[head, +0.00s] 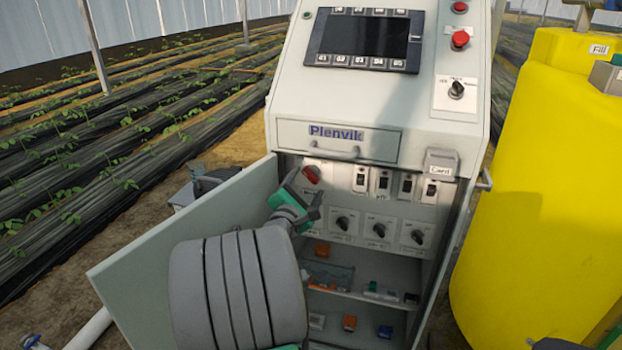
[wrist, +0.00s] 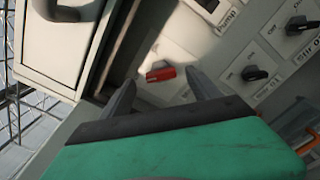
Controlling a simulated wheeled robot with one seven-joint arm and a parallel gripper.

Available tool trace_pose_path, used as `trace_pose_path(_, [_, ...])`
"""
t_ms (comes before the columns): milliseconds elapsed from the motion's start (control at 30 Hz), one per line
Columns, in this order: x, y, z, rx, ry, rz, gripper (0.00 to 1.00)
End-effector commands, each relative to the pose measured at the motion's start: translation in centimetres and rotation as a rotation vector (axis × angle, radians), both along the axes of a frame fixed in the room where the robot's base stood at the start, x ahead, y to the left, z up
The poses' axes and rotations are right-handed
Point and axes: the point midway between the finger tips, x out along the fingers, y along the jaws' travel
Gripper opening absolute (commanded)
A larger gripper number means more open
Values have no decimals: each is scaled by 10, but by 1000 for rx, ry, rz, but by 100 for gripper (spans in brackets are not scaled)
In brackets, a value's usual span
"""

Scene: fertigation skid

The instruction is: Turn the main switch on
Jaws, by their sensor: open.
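A red switch handle (head: 311,174), which looks like the main switch, sits on a pale plate at the upper left of the open cabinet's inner panel. In the wrist view the red handle (wrist: 160,74) shows between my fingertips, lying nearly level across the picture. Its label is not readable. In the wrist view my two grey fingers (wrist: 163,84) point towards the handle, one on each side. I cannot tell whether they touch it.
Several black rotary knobs (head: 380,229) and rocker switches (head: 383,181) share the panel. The open cabinet door (head: 150,250) stands at left, close to my arm. Shelves below hold small parts. A drawer (head: 340,141) is above, a yellow tank (head: 545,180) at right.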

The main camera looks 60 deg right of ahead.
Motion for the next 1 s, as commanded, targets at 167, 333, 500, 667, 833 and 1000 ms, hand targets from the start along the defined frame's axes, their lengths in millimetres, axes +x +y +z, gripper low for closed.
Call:
trace_pose_path(167, [5,-35,-1,2,-2,-2,71])
trace_pose_path(333, [8,-50,-1,3,-4,1,71])
trace_pose_path(500, [9,-51,0,3,-5,2,71])
trace_pose_path(667, [9,-51,0,4,-4,1,63])
trace_pose_path(833, [9,-51,0,4,-4,1,49])
trace_pose_path(1000, [9,-50,0,4,-4,1,35])
